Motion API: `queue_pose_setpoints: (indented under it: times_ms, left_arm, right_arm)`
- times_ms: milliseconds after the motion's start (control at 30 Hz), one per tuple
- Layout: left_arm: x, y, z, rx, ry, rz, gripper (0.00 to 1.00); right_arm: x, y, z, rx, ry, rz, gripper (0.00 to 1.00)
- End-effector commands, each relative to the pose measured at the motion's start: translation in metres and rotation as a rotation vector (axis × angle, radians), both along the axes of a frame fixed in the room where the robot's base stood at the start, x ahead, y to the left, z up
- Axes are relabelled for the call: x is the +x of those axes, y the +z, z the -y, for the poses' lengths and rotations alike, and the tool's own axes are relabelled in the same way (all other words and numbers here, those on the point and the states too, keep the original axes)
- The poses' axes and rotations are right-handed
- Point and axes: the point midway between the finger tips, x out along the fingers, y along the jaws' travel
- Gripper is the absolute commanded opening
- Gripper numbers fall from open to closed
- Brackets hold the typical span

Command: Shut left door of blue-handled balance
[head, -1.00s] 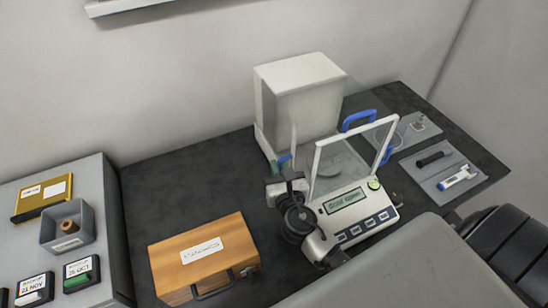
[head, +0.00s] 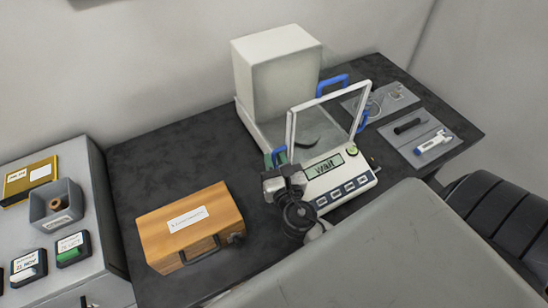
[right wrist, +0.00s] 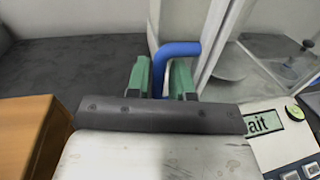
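The balance (head: 330,186) has a white body, glass walls and blue handles, and its display reads "wait". Its left door's blue handle (right wrist: 178,50) also shows partly in the head view (head: 278,152). The left door's front edge (head: 288,128) stands close against the front glass frame (head: 325,106); I cannot tell whether a thin gap is left. My right gripper (right wrist: 160,80), with green fingers, is shut on the handle at the balance's left side. The dark gripper body and wrist hide the balance's lower left corner in the head view. My left gripper is out of view.
A wooden case (head: 190,226) lies left of the gripper. A grey stand (head: 105,215) at far left holds a tray and small boxes. A white box-like housing (head: 275,75) stands behind the balance. Grey mats (head: 440,155) with tools lie right. Dark table is clear behind the case.

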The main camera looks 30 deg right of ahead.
Motion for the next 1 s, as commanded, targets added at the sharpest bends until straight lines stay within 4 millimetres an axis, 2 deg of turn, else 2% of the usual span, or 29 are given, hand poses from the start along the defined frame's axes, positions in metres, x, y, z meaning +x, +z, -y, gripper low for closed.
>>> queue_pose_setpoints:
  times_ms: [267, 367, 700, 833, 1000]
  left_arm:
    - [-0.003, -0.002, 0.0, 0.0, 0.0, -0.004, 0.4]
    - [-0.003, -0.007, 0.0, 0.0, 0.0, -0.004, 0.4]
    - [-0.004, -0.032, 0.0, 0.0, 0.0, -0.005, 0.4]
    - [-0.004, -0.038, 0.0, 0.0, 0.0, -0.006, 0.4]
    - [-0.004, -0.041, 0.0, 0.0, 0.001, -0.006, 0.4]
  right_arm:
    - [-0.003, 0.0, -0.001, 0.0, 0.0, 0.002, 0.22]
    - [-0.014, -0.002, -0.004, 0.0, 0.0, 0.001, 0.22]
    - [-0.08, -0.003, -0.02, 0.001, -0.001, -0.001, 0.22]
    - [-0.097, -0.002, -0.025, 0.001, 0.0, 0.0, 0.22]
    - [-0.106, 0.001, -0.027, 0.001, -0.001, 0.002, 0.22]
